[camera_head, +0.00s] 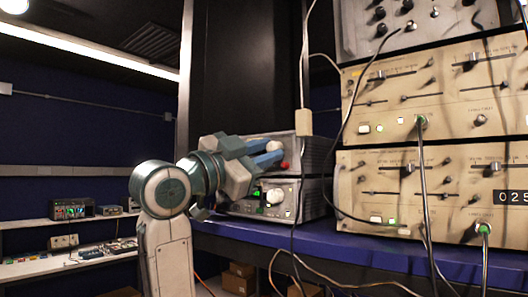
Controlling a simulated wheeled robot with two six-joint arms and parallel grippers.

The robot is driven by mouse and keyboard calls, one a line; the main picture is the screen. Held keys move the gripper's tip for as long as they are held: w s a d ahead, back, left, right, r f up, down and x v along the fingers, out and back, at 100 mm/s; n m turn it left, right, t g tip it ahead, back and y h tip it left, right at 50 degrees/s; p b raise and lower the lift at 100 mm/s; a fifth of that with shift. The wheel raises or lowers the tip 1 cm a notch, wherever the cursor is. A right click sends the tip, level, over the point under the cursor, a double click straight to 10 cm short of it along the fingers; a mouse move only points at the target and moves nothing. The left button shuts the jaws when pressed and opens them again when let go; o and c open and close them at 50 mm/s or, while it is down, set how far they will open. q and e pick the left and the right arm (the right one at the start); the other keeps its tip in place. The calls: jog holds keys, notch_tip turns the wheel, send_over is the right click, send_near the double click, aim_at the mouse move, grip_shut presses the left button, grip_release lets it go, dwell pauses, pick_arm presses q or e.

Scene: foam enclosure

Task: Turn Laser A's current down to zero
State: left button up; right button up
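Two grey instrument boxes stand stacked on the blue shelf, partly behind my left arm. The upper box (312,154) shows a white knob (276,146) and a red button (285,165). The lower box (314,197) shows a lit green display (257,193) and a white knob (275,196). No label marking Laser A is readable. My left gripper (276,155) has its two blue fingers in front of the upper box, close to its white knob and above the lower knob. I cannot tell if they touch anything or how far apart they are. My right gripper is not in view.
Beige rack instruments (440,90) with sliders and cables fill the right side. A cable with a pale block (303,122) hangs before the upper box. The blue shelf (345,240) has loose cables at its edge. Another bench (68,262) stands far left.

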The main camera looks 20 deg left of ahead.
pick_arm(q)
grip_shut()
jog(key=shift+s+d+n+t+y+b, duration=0.15)
jog(key=shift+n+t+y+b, duration=0.3)
jog(key=shift+n+y+b, duration=2.25)
jog(key=shift+d+n+t+y+p, duration=0.35)
jog(key=shift+n+y, duration=0.5)
jog(key=shift+n, duration=4.25)
jog(key=shift+s+d+n+t+y+b, duration=0.1)
jog(key=shift+n+t+y+b, duration=0.95)
jog(key=shift+n, duration=2.85)
jog(key=shift+g+y, duration=0.55)
jog(key=shift+y, duration=0.15)
